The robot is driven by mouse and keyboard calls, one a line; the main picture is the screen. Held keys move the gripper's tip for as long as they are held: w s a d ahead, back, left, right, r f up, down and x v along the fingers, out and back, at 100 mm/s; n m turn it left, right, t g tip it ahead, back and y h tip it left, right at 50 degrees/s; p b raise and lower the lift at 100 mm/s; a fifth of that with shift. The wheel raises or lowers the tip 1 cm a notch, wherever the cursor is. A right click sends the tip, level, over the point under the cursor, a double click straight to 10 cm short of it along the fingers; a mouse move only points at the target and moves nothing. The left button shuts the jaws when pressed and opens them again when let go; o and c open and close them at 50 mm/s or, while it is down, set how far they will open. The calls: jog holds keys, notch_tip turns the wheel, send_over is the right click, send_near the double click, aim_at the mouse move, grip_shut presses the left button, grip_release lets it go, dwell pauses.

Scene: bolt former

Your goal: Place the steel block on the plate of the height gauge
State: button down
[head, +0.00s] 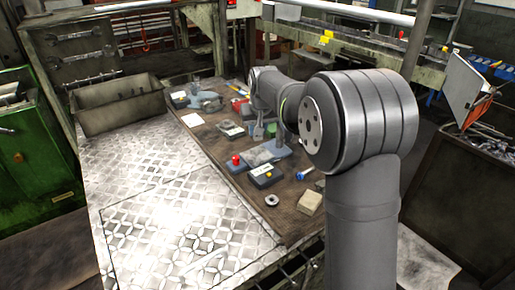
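My arm reaches over the brown mat (225,165) on the bench, and my gripper (265,132) points down near the mat's middle. It is small and partly behind my arm, so I cannot tell whether its fingers are open or shut. Below it stands a blue-grey base with a flat grey top (258,156), possibly the height gauge with its plate; its upper parts are partly hidden. A small grey block-like piece (230,128) lies left of the gripper and may be the steel block, but I cannot be sure at this size.
A dark box with a yellow label (265,177), a red knob (236,160), a metal ring (272,199) and a beige block (310,203) lie near the front. A grey bin (122,108) stands back left. The patterned metal bench top (150,225) is clear.

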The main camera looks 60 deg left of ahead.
aim_at(258, 139)
jog(key=shift+f, duration=3.1)
jog(key=shift+f, duration=0.1)
jog(key=c, duration=1.1)
grip_release()
jog(key=shift+f, duration=0.1)
jog(key=v, duration=1.2)
